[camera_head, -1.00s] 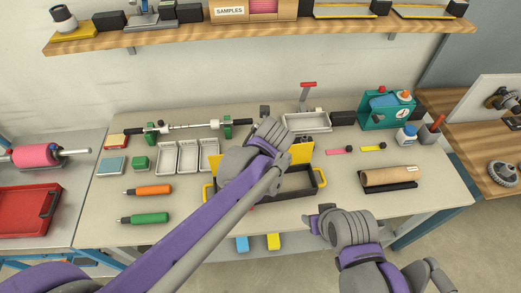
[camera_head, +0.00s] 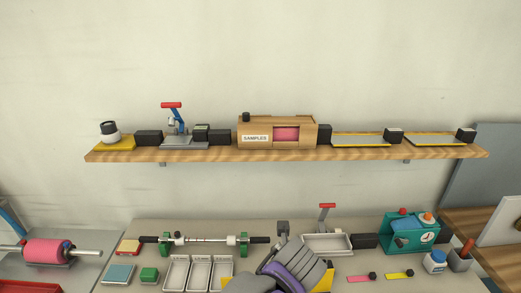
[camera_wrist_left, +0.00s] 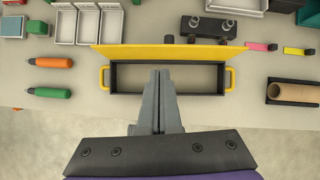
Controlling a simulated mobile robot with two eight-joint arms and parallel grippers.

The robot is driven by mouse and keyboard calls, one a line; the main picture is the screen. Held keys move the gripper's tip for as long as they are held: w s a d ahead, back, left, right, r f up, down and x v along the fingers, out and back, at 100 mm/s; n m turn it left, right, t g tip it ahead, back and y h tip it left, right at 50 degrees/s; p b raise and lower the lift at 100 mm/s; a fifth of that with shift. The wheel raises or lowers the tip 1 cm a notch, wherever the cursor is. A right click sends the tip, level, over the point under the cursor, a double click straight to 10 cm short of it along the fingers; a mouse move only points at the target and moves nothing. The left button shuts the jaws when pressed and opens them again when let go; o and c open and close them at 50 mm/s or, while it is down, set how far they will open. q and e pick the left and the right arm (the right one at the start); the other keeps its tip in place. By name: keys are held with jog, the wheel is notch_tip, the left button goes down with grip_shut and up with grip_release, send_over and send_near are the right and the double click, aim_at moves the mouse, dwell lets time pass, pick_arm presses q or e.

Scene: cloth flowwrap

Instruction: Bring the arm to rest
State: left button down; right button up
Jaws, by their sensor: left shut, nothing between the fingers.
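My left gripper (camera_wrist_left: 158,98) shows in the left wrist view with its two grey fingers together and nothing between them. It points at the near side of a black tray (camera_wrist_left: 205,78) with yellow handles and a raised yellow lid (camera_wrist_left: 150,51). I cannot tell its height above the tray. In the head view my left arm's purple and grey wrist (camera_head: 295,268) shows at the bottom edge; its fingers are hidden. My right gripper is outside both current views.
A shelf (camera_head: 200,153) holds a SAMPLES box (camera_head: 257,130). On the bench are white trays (camera_head: 200,272), a rod on green stands (camera_head: 205,239) and a teal device (camera_head: 405,232). Orange (camera_wrist_left: 54,62) and green (camera_wrist_left: 53,93) tools and a brown roll (camera_wrist_left: 295,92) flank the black tray.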

pick_arm(q)
jog(key=s+a+f+n, duration=0.3)
jog(key=s+a+n, duration=0.2)
jog(key=n, duration=0.6)
jog(key=s+a+f+n, duration=0.4)
jog(key=a+n, duration=0.6)
jog(key=n, duration=0.1)
jog(key=s+a+f+n, duration=0.4)
jog(key=a+n, duration=0.3)
jog(key=n, duration=0.5)
jog(key=shift+s+a+f+h, duration=0.3)
jog(key=shift+s+a, duration=0.1)
jog(key=shift+s, duration=0.4)
